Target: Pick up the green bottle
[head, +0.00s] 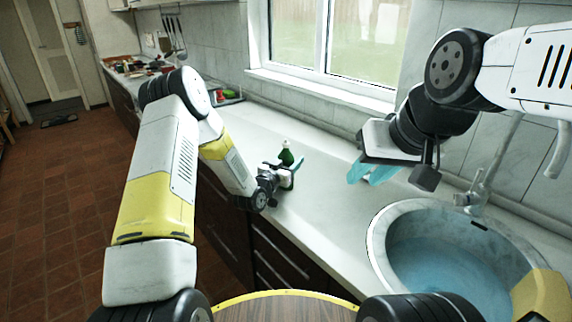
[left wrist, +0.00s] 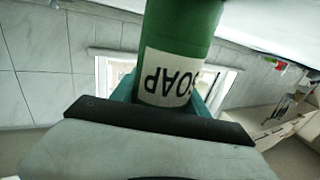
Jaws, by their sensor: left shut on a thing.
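The green bottle (head: 286,155) stands upright on the white counter in the head view, its lower part hidden by my left gripper. My left gripper (head: 291,170) is at the bottle and shut on it, its teal fingers on either side. In the left wrist view the bottle (left wrist: 182,30) fills the upper middle, with a white SOAP label, between the teal fingers. I cannot tell whether its base touches the counter. My right gripper (head: 372,174) is above the counter near the window, its teal fingers apart and nothing seen between them.
A round sink (head: 378,240) with a tap (head: 478,190) is set into the counter (head: 325,215) at the right. The window (head: 335,40) and tiled wall are behind. Several items stand on the far counter (head: 135,66). The counter between the bottle and the sink is clear.

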